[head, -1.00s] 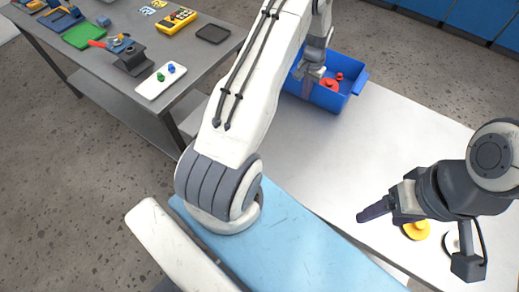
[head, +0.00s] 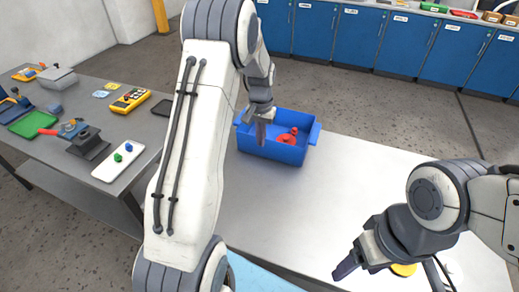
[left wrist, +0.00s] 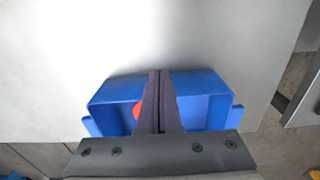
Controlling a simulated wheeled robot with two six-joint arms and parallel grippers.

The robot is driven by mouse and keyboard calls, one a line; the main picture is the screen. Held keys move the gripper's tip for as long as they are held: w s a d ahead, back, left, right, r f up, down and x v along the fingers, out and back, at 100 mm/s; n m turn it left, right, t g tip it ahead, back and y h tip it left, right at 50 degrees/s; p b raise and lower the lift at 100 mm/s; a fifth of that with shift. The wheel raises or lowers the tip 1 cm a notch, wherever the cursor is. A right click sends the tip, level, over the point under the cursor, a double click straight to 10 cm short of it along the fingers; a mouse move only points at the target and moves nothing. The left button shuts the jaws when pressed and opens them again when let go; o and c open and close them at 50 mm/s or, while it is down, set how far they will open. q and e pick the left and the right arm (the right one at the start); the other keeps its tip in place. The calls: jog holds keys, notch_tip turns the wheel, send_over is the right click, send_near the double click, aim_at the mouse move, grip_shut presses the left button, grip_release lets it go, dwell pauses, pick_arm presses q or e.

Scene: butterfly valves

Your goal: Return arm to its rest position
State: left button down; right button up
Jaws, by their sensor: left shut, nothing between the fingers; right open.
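My left gripper (head: 261,132) is shut and empty. It points down over the near left part of a blue bin (head: 275,152) on the white table. In the left wrist view its closed fingers (left wrist: 160,85) stand in front of the same bin (left wrist: 205,82). A red part (head: 288,136) lies inside the bin; a bit of it shows beside the fingers in the left wrist view (left wrist: 137,110). My right gripper (head: 352,265) is at the lower right, above the table near a yellow disc (head: 404,269). Its finger opening is hard to see from this side.
The white table (head: 340,180) is mostly bare between the bin and my right arm. A grey bench (head: 120,150) at the left holds a white tray (head: 112,168), a yellow meter (head: 130,99) and a green board (head: 37,121). Blue cabinets (head: 355,38) line the back.

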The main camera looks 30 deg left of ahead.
pick_arm(q)
jog(key=shift+d+r, duration=0.1)
jog(key=shift+r, duration=0.3)
jog(key=s+d+r+m, duration=0.2)
jog(key=s+d+r, duration=0.25)
jog(key=d, duration=0.45)
jog(key=s+d+r+m, duration=0.2)
jog(key=s+d+r, duration=0.3)
jog(key=d, duration=0.5)
jog(key=s+d+m, duration=0.2)
jog(key=s+d, duration=0.1)
jog(key=s, duration=0.7)
jog(key=s+d+m+h, duration=0.1)
jog(key=s+d+m, duration=0.1)
jog(key=s, duration=0.9)
jog(key=shift+s+d+r+m, duration=0.25)
jog(key=shift+d+r+m, duration=0.05)
jog(key=shift+d+r, duration=0.15)
